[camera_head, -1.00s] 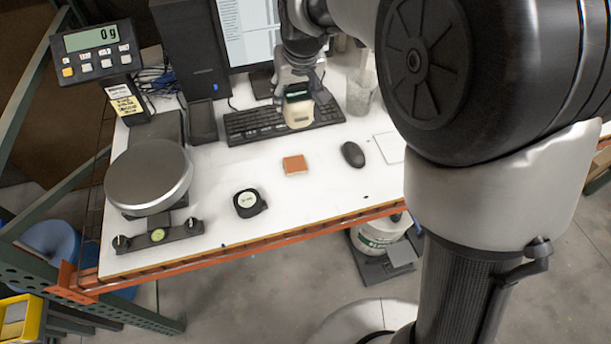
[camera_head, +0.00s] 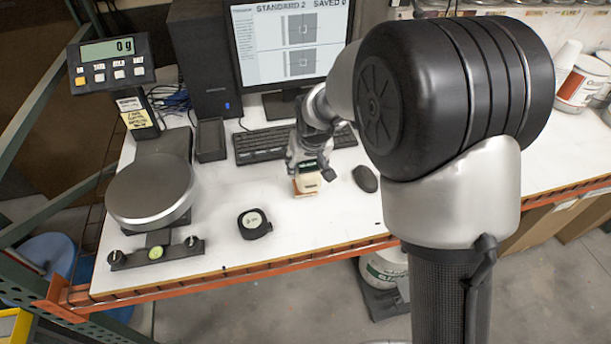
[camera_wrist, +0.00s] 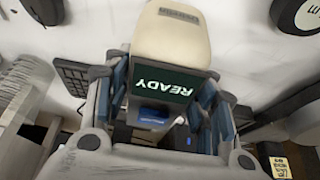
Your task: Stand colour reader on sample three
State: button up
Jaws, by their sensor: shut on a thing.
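The colour reader (camera_head: 307,185) is a cream block with a dark screen, and my gripper (camera_head: 311,169) is shut on it. The orange-brown sample tile (camera_head: 295,189) is almost fully hidden behind the reader, with a thin orange edge showing. The reader is upright at the tile; I cannot tell whether it touches it or hovers just above. No sample number is legible.
A round tape-like black puck (camera_head: 254,223) lies left of the reader, and a mouse (camera_head: 365,179) to its right. The keyboard (camera_head: 264,146) and monitor (camera_head: 288,45) are behind; the monitor reads STANDARD 2, SAVED 0. A scale (camera_head: 150,190) showing 0 g stands left.

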jog(key=shift+f+b, duration=0.55)
jog(key=shift+f, duration=1.45)
jog(key=shift+f, duration=0.1)
jog(key=o, duration=1.6)
jog(key=shift+f, duration=0.1)
jog(key=p+v, duration=0.3)
jog(key=v, duration=0.9)
jog(key=shift+s, duration=0.1)
jog(key=shift+s+d+r, duration=0.1)
jog(key=shift+d+r, duration=0.15)
jog(key=shift+r, duration=0.1)
jog(key=s+d+r+m, duration=0.1)
jog(key=s+d+r, duration=0.45)
jog(key=s, duration=0.35)
jog(key=s+d+r+m, duration=0.1)
jog(key=s+d+r, duration=0.45)
jog(key=s, duration=0.35)
jog(key=shift+m+h, duration=0.6)
jog(key=s+d, duration=0.1)
jog(key=s, duration=0.2)
jog(key=s+d, duration=0.1)
jog(key=s, duration=0.2)
jog(key=s+d+f, duration=0.1)
jog(key=s, duration=0.2)
jog(key=shift+s+d, duration=0.35)
jog(key=shift+s, duration=0.05)
